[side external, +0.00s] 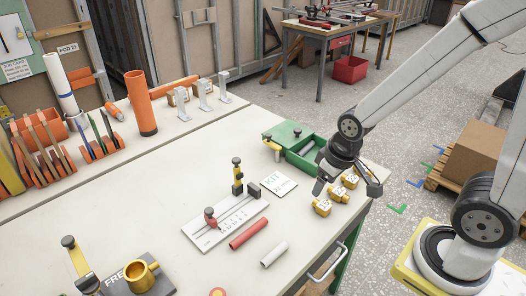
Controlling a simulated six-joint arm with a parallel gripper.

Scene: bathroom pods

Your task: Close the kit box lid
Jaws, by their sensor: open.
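The green kit box (301,156) stands near the far right edge of the bench. Its green lid (284,133), with a small dark knob, lies over the left part, and the box's right part shows an open interior. It looks like a sliding lid, but I cannot tell for sure. My gripper (346,188) is open, its fingers spread and pointing down, in front and to the right of the box. It appears apart from the lid. My wrist hides part of the box's right end.
Brass fittings (322,207) sit under and beside my gripper. A white KIT card (279,185) lies left of them. A measuring board (225,221), a red tube (249,234) and a pale tube (274,254) lie nearer. The bench middle left of the box is clear.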

